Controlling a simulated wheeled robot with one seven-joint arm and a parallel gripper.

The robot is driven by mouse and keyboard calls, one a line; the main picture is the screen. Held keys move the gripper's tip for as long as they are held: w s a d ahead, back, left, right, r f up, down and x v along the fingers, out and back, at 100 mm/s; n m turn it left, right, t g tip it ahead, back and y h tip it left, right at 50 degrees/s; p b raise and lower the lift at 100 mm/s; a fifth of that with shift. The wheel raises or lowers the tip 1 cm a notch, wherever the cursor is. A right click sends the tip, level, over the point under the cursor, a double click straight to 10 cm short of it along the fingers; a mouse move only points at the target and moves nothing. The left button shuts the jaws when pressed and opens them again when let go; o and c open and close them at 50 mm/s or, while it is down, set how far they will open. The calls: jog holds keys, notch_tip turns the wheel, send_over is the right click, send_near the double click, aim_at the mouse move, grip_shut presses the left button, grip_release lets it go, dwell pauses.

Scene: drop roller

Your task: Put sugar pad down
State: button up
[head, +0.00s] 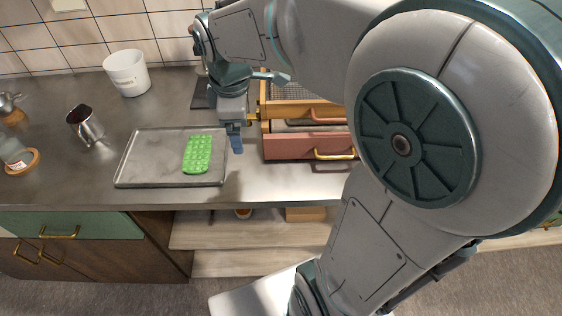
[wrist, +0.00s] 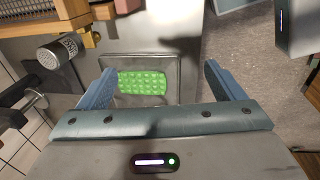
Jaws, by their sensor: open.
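The sugar pad (head: 198,154), a green rectangle with rows of round bumps, lies flat on the right part of a grey metal tray (head: 150,170) on the counter. My gripper (head: 236,142) is to the right of the pad, around the tray's right edge, and apart from the pad. In the wrist view my gripper (wrist: 158,70) has its two blue fingers spread wide with nothing between them. The pad (wrist: 142,83) shows beyond the fingers, lying in the tray (wrist: 170,60).
A wooden-framed drawer box (head: 310,146) with reddish drawers stands just right of my gripper. A white bucket (head: 127,73), a metal pitcher (head: 85,124) and a glass jar (head: 15,152) stand at left. The counter between bucket and tray is clear.

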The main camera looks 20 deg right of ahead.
jog(key=s+d+f+m+t, duration=0.1)
jog(key=s+d+m, duration=0.3)
jog(key=s+m, duration=0.8)
jog(key=shift+d+f+m, duration=0.35)
jog(key=shift+f+m, duration=0.3)
jog(key=shift+m, duration=0.45)
